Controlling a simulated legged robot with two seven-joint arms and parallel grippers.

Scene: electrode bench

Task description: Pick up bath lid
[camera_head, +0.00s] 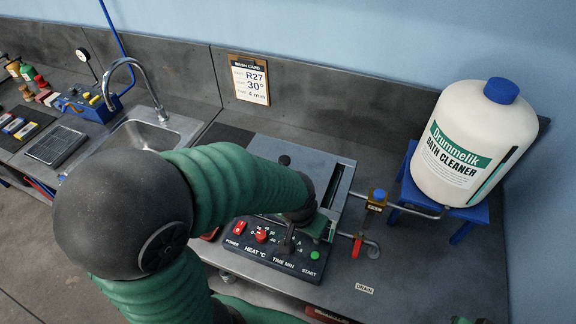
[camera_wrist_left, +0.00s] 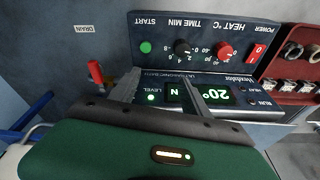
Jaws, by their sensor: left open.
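The bath lid (camera_head: 307,154) is a dark grey plate with a black knob (camera_head: 284,160), on top of the ultrasonic bath at the middle of the bench in the head view. My left arm hides its near left part. My left gripper (camera_head: 307,228) is over the front of the bath, by the control panel, clear of the knob. In the left wrist view its two fingers (camera_wrist_left: 160,90) are apart with nothing between them, in front of the bath's display (camera_wrist_left: 215,95). The lid does not show there.
A large bath cleaner bottle (camera_head: 462,150) stands on a blue stand (camera_head: 462,212) at the right. Valves with a red lever (camera_head: 357,248) are beside the bath. A sink (camera_head: 140,136) and tap are at the left. The bench front right is mostly clear.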

